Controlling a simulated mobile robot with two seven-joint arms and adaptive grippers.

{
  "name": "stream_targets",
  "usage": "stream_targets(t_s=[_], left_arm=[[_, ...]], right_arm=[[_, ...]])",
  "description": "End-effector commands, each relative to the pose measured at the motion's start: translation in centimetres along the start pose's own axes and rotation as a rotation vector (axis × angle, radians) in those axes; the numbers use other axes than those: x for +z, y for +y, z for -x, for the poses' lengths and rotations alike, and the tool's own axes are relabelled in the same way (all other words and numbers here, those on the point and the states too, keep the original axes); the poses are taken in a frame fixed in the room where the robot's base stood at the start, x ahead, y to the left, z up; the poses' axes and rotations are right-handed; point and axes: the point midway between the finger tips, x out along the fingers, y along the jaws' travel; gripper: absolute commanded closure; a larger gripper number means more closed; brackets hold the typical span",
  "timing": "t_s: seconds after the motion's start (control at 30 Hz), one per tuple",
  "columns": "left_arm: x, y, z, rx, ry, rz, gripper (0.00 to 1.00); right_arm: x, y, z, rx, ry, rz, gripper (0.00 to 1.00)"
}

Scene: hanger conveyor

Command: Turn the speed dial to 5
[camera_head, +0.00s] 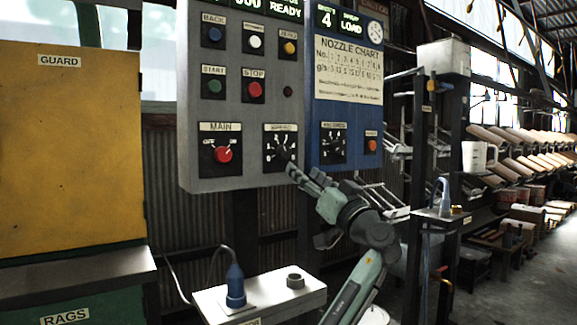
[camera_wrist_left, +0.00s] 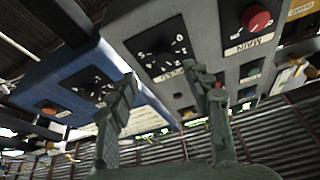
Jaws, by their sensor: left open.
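The dial with a black numbered plate (camera_head: 281,148) is at the lower right of the grey control panel; its small label is too blurred to read. It also shows tilted in the left wrist view (camera_wrist_left: 163,58), and I cannot tell which number its knob points to. My left gripper (camera_head: 306,175) is just below and right of this dial in the head view. In the wrist view its two fingers (camera_wrist_left: 167,92) stand apart with nothing between them, below the dial plate and apart from its knob. My right gripper is in neither view.
A red MAIN switch (camera_head: 222,154) is left of the dial, with several buttons above. A blue panel (camera_head: 347,100) adjoins on the right with a similar dial (camera_head: 333,142). A light bench (camera_head: 258,297) with a blue plug (camera_head: 235,286) stands below. A yellow guard (camera_head: 70,150) is at left.

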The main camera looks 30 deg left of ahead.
Motion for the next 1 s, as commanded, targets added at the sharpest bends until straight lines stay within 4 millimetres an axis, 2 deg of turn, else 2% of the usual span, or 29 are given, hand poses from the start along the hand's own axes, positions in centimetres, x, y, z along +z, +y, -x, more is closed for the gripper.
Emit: stream_targets(t_s=[0.17,0.4,0.6,0.97,1.0], left_arm=[[-0.9,-0.7,-1.0,-0.022,0.013,0.016,0.50],[-0.9,-0.7,-4.8,-0.021,0.012,0.012,0.50],[-0.8,-0.7,-7.2,-0.019,0.011,0.013,0.50],[-0.8,-0.7,-7.9,-0.018,0.010,0.013,0.50],[-0.8,-0.7,-7.9,-0.018,0.010,0.013,0.53]], right_arm=[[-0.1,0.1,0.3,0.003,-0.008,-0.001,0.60],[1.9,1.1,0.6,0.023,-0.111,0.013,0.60],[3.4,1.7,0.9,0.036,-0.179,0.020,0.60],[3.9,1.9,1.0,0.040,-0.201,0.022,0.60],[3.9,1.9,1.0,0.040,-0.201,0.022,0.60]])
